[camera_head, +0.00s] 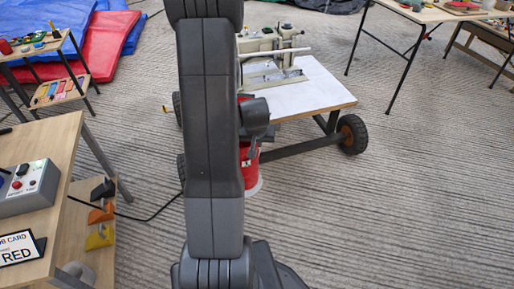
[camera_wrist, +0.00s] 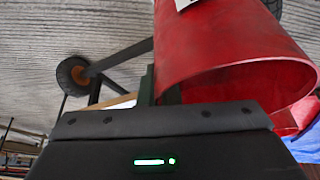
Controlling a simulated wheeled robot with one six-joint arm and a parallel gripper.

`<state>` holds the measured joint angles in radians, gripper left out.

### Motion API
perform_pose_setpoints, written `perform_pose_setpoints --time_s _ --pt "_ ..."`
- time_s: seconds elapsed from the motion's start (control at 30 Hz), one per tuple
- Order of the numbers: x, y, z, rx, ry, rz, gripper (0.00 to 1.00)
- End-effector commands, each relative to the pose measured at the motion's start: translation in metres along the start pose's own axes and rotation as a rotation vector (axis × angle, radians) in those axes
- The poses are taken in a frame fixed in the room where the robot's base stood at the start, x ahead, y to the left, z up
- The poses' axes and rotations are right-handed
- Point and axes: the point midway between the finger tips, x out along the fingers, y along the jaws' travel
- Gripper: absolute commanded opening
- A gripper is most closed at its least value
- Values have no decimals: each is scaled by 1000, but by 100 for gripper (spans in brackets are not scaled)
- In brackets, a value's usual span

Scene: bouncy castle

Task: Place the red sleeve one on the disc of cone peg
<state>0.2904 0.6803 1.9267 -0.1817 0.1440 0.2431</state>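The red sleeve (camera_wrist: 215,45) is a wide hollow red tube that fills the upper right of the wrist view, with its open end toward my gripper. A red piece of it (camera_head: 248,170) with a pale lower edge shows beside my arm in the head view, largely hidden by the arm. My gripper (camera_wrist: 160,92) has its dark fingers close together at the tube's left wall, and appears shut on that wall. The fingertips are mostly hidden. I cannot make out a cone peg or its disc in either view.
A wheeled cart (camera_head: 310,95) carrying a pale machine (camera_head: 275,45) stands behind the arm. A wooden bench (camera_head: 55,150) at left holds a control box (camera_head: 28,185) and a card reading RED (camera_head: 18,248). Folding tables (camera_head: 425,15) stand at upper right. The floor at right is clear.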

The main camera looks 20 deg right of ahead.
Motion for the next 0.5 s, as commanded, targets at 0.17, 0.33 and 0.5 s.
perform_pose_setpoints --time_s 0.17,0.33,0.5 --pt "11 0 5 1 0 0 0" --pt "11 0 5 1 0 0 0" --pt "14 0 6 0 -1 0 11"
